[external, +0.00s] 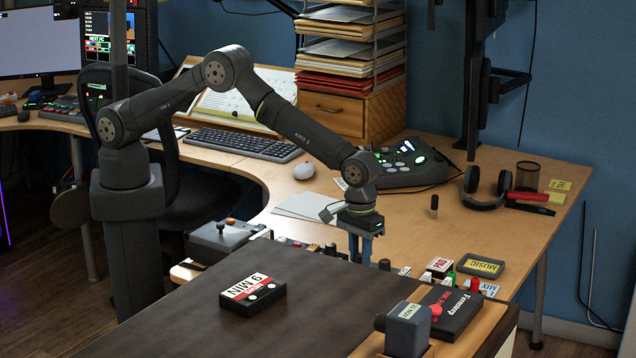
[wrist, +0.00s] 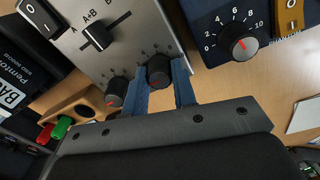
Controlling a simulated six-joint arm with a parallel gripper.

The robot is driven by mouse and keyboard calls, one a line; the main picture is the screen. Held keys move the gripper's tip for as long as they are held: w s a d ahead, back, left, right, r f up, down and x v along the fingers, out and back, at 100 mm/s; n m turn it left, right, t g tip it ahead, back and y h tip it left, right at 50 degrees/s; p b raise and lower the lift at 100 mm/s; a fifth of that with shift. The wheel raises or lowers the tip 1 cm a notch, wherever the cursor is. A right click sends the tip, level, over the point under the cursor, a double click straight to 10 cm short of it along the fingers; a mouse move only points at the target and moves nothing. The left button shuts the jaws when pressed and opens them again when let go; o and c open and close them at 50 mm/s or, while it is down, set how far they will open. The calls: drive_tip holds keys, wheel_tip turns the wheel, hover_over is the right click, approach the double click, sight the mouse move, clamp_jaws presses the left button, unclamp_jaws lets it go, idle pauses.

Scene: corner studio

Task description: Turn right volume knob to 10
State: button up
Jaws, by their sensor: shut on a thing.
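In the wrist view, a silver panel (wrist: 125,45) carries two dark knobs with red marks, side by side. My gripper (wrist: 166,78) has its two blue fingers on either side of the right knob (wrist: 159,70) and is shut on it. Its red mark seems to point to the lower left; the small scale digits around it are hard to read. The left knob (wrist: 116,88) stands just outside the left finger. In the external view my gripper (external: 360,254) points down behind the dark tabletop, and the knob is hidden there.
A slider switch (wrist: 100,36) marked A, A+B sits above the knobs. A dark blue box with a 0–10 knob (wrist: 240,44) stands to the right. Red and green pieces (wrist: 62,127) lie lower left.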

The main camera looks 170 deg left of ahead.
drive_tip(key=m, duration=0.3)
drive_tip(key=shift+m, duration=0.4)
drive_tip(key=m, duration=0.4)
drive_tip(key=shift+m, duration=0.3)
drive_tip(key=m, duration=0.4)
drive_tip(key=shift+m, duration=0.3)
drive_tip(key=m, duration=0.4)
drive_tip(key=shift+f, duration=0.1)
drive_tip(key=m, duration=0.9)
drive_tip(key=shift+m+h, duration=0.3)
drive_tip(key=m, duration=0.4)
drive_tip(key=shift+m+g, duration=0.3)
drive_tip(key=shift+m, duration=1.9)
